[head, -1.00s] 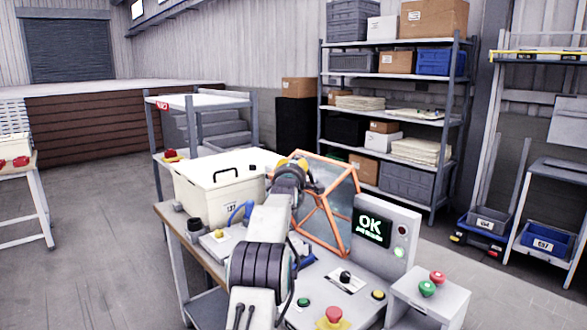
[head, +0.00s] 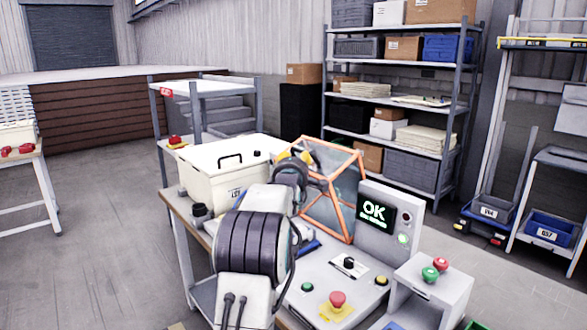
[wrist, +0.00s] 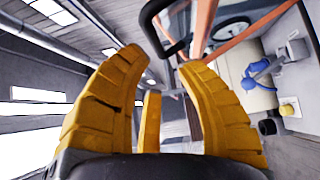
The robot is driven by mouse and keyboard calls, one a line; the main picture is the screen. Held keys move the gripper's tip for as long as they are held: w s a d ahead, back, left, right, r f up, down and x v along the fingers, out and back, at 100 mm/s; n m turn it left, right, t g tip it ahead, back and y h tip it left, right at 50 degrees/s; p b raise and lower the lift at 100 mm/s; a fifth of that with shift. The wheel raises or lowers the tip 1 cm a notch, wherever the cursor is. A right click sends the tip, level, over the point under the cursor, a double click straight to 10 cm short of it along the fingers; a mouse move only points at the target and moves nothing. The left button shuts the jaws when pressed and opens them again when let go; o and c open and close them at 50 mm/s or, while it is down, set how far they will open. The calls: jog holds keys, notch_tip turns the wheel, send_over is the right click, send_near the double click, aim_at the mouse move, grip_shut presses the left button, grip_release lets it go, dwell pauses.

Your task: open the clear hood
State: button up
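The clear hood (head: 343,196), with an orange frame, stands on the workbench behind my arm in the head view. Part of its left side is hidden by the arm, and its orange frame also shows at the upper right of the wrist view (wrist: 203,30). My gripper (head: 296,156) is at the hood's upper left in the head view, mostly hidden by my arm. In the wrist view my gripper (wrist: 158,60) has its yellow fingers apart with nothing held between them. A black handle (wrist: 150,18) lies just beyond the fingertips; I cannot tell whether they touch.
A cream box (head: 212,167) with a black handle stands left of the hood. A panel with a green OK screen (head: 374,213) stands to its right. A red emergency button (head: 338,299) is at the bench front. A shelf rack (head: 395,120) stands behind.

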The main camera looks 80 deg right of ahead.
jog(key=shift+s+a, duration=0.2)
jog(key=shift+a, duration=1.15)
jog(key=shift+s+a, duration=0.2)
jog(key=shift+a, duration=1.1)
jog(key=shift+w, duration=0.1)
jog(key=shift+c, duration=0.2)
